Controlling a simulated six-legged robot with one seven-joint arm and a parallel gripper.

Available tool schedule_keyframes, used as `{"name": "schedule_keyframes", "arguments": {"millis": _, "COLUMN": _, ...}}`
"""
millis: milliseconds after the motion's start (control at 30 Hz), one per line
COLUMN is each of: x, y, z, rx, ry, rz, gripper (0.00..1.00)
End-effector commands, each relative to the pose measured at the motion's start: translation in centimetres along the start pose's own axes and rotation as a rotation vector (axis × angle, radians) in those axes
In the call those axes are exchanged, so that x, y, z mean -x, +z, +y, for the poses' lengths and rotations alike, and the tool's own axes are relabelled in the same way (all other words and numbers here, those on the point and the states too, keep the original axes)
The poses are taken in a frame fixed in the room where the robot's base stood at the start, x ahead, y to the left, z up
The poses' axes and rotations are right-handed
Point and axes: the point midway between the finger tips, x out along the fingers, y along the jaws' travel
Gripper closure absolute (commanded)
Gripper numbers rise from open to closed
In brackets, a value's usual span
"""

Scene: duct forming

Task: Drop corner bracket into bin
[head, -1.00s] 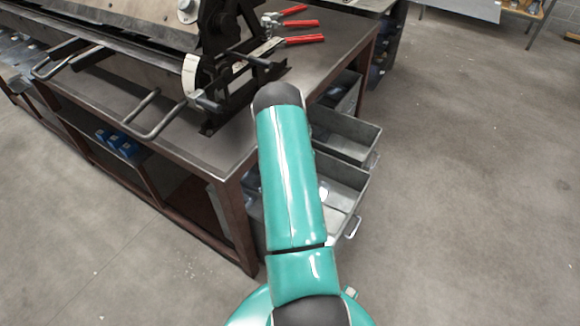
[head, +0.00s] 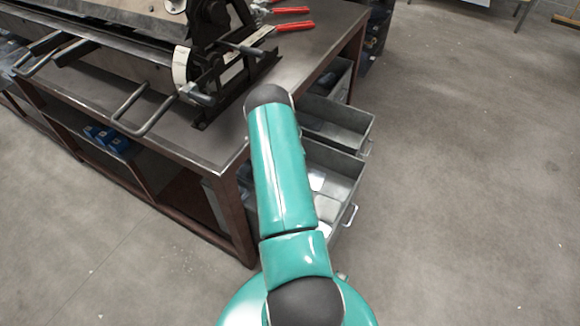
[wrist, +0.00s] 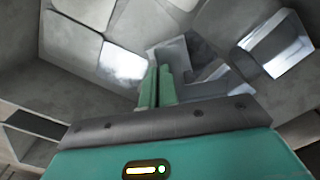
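My gripper (wrist: 158,72) shows in the wrist view, pointing into a grey metal bin (wrist: 65,55). Its two green fingers are close together, with only a thin gap between them. An angled grey metal piece (wrist: 188,55), which looks like a corner bracket, shows right at and beyond the fingertips. I cannot tell whether it is between the fingers or lies in the bin behind them. Flat metal plates and a shiny bent piece (wrist: 275,43) lie in the bin. In the head view my arm hides the gripper; an open lower bin (head: 345,185) shows beside the arm.
A steel workbench (head: 225,150) with a black bending machine (head: 215,55) stands at the left. Red-handled tools (head: 293,26) lie on it. An upper open drawer (head: 340,122) sits above the lower bin. Blue items (head: 118,143) are on the shelf below. The floor at right is clear.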

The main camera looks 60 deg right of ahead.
Motion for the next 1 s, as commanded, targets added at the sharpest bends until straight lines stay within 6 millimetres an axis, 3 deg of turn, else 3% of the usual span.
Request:
{"name": "schedule_keyframes", "arguments": {"millis": 200, "x": 0.0, "y": -0.1, "z": -0.1, "rx": 0.0, "ry": 0.0, "rz": 0.0, "gripper": 1.0}}
{"name": "schedule_keyframes", "arguments": {"millis": 333, "x": 0.0, "y": -0.2, "z": -0.1, "rx": 0.0, "ry": 0.0, "rz": 0.001, "gripper": 0.74}}
{"name": "schedule_keyframes", "arguments": {"millis": 367, "x": 0.0, "y": -0.2, "z": -0.1, "rx": 0.0, "ry": 0.0, "rz": 0.0, "gripper": 0.73}}
{"name": "schedule_keyframes", "arguments": {"millis": 733, "x": 0.6, "y": -0.2, "z": -0.1, "rx": 0.0, "ry": 0.0, "rz": 0.002, "gripper": 0.73}}
{"name": "schedule_keyframes", "arguments": {"millis": 867, "x": 2.4, "y": -0.3, "z": -0.1, "rx": 0.0, "ry": 0.001, "rz": 0.004, "gripper": 0.73}}
{"name": "schedule_keyframes", "arguments": {"millis": 1000, "x": 5.4, "y": -0.3, "z": -0.1, "rx": 0.0, "ry": 0.0, "rz": 0.004, "gripper": 0.73}}
